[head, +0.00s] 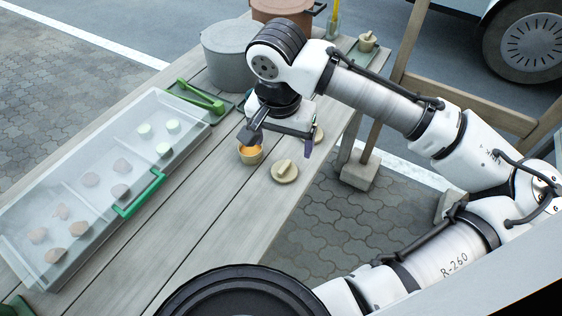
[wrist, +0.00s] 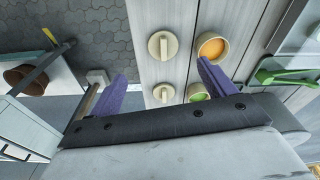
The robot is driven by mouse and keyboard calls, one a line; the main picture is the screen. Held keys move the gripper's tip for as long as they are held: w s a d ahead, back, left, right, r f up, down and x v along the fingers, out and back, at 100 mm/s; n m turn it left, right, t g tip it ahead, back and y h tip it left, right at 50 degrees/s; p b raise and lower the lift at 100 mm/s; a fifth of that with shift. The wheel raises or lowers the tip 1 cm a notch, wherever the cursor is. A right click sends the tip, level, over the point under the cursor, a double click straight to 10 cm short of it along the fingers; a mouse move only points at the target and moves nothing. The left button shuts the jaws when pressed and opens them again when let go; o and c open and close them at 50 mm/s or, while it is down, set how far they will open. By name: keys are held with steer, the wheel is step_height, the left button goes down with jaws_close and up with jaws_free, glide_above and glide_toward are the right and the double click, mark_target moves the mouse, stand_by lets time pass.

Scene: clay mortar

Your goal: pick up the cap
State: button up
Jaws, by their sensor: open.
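Two round beige caps, each with a raised bar across the top, lie on the wooden table. One cap (head: 285,171) is in front of my gripper (head: 280,141) in the head view, near the table's right edge; it is also at the top of the wrist view (wrist: 162,46). The other cap (head: 319,136) is partly hidden behind my gripper; in the wrist view it (wrist: 163,93) shows between the purple fingers. My gripper is open and empty above the table. A small bowl with orange contents (head: 251,155) stands left of the nearer cap. A bowl with green contents (wrist: 197,92) stands beside the other.
A clear bin (head: 62,188) with green handles, holding several stones and pale green discs, stands at left. A grey pot (head: 230,62) and a brown pot (head: 282,12) stand at the back. A small mortar (head: 368,41) is at the far right.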

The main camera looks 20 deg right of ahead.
glide_above(284, 167)
steer(key=s, duration=0.2)
steer(key=f, duration=0.6)
steer(key=shift+w+a+f, duration=0.25)
steer(key=shift+a+f, duration=0.05)
steer(key=shift+a, duration=0.05)
steer(key=shift+w+d+f, duration=0.1)
steer(key=shift+w+f, duration=0.15)
steer(key=shift+f, duration=0.65)
steer(key=shift+w+d+f, duration=0.15)
steer(key=shift+w+f, duration=0.1)
steer(key=shift+f, duration=0.6)
steer(key=shift+w+d+f, duration=0.1)
steer(key=shift+w+f, duration=0.15)
steer(key=shift+f, duration=0.65)
steer(key=shift+c, duration=0.3)
steer(key=c, duration=1)
